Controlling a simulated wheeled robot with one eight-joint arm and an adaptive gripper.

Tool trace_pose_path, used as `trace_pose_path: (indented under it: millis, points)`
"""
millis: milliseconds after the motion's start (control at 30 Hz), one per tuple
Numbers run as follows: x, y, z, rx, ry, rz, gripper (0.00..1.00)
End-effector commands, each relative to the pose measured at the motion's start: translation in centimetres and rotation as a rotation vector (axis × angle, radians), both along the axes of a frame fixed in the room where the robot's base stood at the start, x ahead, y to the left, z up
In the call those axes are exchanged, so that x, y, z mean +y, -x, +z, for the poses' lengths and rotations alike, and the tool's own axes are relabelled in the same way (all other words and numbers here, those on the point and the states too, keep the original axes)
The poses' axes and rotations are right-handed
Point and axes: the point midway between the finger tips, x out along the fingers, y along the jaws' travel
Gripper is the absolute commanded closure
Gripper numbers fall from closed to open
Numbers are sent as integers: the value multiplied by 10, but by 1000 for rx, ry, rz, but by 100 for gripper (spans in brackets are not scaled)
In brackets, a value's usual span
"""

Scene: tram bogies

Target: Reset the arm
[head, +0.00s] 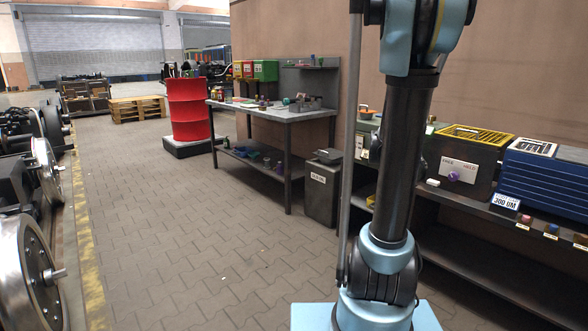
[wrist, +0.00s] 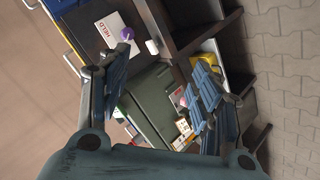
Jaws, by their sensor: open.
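My gripper (wrist: 163,62) shows in the wrist view, open and empty, its two ribbed fingers wide apart. Behind the gap lie parts of a shelf bench and a dark grey-green bin. My arm (head: 395,160) stands upright in the right half of the head view and leaves the picture at the top. My gripper is outside the head view.
A workbench (head: 284,114) with small items stands along the wall, left of a grey bin (head: 322,192). A low shelf unit (head: 480,212) carries a box marked HELD (head: 462,173) and a blue drawer box (head: 548,182). A red drum (head: 188,108) stands farther back. The paved floor (head: 190,240) is clear. Wheelsets (head: 30,260) line the left.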

Motion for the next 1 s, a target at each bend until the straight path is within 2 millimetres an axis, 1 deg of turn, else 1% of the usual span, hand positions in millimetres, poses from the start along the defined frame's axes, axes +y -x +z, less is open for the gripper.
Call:
trace_pose_path:
  millis: [33,100,267,467,700,1000]
  points:
    - [12,12,-1,7,-29,1,41]
    - [27,27,-4,21,-72,1,41]
    - [62,63,-13,55,-172,1,41]
    - [106,111,-29,109,-296,8,41]
    - [157,171,-52,185,-441,27,41]
    - [217,247,-85,301,-617,66,41]
